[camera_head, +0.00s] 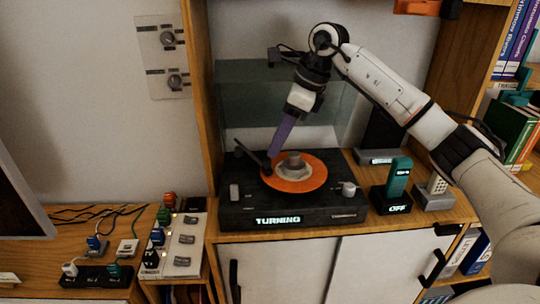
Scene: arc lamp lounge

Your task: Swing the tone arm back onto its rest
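The record player (290,215) is a dark box on the cabinet, with a lit "TURNING" label on its front. An orange record (312,180) with a pale centre lies on it, and a grey knob-like piece stands at the middle. The black tone arm (250,154) shows at the record's left edge, slanting from upper left down to the record's rim. My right gripper (272,153) reaches down from above, its purple finger part beside the tone arm. The fingers overlap in this view, so their gap and any contact with the tone arm are hidden. My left gripper is out of view.
A clear lid (245,95) stands behind the player. A switch panel (184,245) and cabled plugs lie at the left. Wooden uprights flank the player; books fill the right shelf.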

